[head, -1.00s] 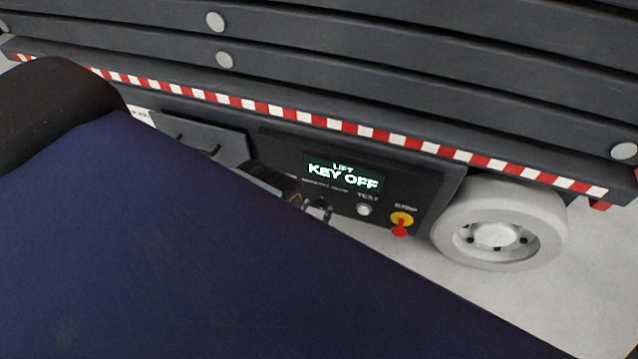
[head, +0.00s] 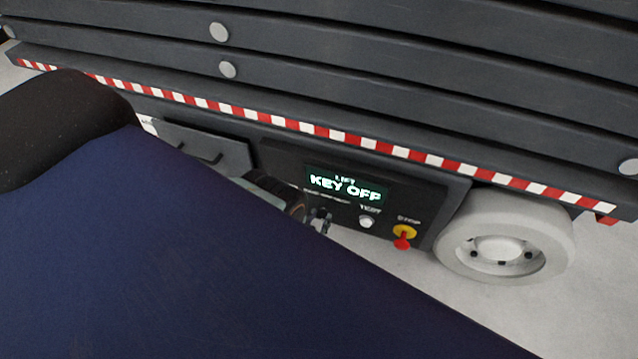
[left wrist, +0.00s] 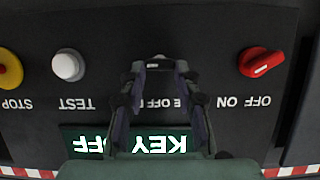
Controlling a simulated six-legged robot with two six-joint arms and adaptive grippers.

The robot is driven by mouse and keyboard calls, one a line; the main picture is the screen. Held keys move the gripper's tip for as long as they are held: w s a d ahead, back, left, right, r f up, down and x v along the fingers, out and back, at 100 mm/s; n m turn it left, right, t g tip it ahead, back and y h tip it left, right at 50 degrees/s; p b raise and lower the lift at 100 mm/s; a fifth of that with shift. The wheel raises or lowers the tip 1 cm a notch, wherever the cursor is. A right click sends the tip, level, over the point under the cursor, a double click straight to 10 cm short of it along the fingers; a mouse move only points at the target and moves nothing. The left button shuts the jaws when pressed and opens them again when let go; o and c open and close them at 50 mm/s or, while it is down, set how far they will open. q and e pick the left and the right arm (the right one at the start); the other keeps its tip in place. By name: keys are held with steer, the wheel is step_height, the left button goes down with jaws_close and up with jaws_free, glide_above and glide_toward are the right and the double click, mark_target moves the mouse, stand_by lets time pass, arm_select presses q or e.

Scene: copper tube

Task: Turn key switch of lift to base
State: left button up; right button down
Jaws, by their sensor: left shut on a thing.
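The lift's dark control panel (head: 400,180) shows a green-lit display (head: 347,187) reading "LIFT KEY OFF". My left gripper (head: 320,222) is at the panel, below the display. In the left wrist view the panel appears upside down, and my left gripper (left wrist: 159,70) is shut at the key switch (left wrist: 159,59), fingers on either side of it. The fingers hide most of the key and part of the label near it, of which "E OFF" shows. The key's exact angle is hard to tell. My right gripper is not in view.
Beside the key switch are a white TEST button (left wrist: 68,65) and a red and yellow STOP button (head: 403,236). A red rotary switch (left wrist: 261,62) marked OFF and ON is on the other side. A pale wheel (head: 503,247) stands right of the panel.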

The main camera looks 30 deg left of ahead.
arm_select(q)
jaws_close()
steer(key=shift+a, duration=0.1)
steer(key=n+h, duration=0.2)
steer(key=n, duration=0.1)
steer(key=shift+a+t, duration=0.25)
steer(key=shift+t, duration=0.15)
steer(key=shift+a+f+n+t+h, duration=0.1)
steer(key=shift+n+t+h, duration=0.1)
steer(key=shift+n+h, duration=0.35)
steer(key=shift+a+f+n+t+h, duration=0.1)
steer(key=shift+n+t+h, duration=0.2)
steer(key=shift+n, duration=0.75)
steer(key=shift+o, duration=1.5)
jaws_free()
steer(key=shift+w, duration=0.1)
steer(key=o, duration=0.5)
steer(key=shift+c, duration=0.2)
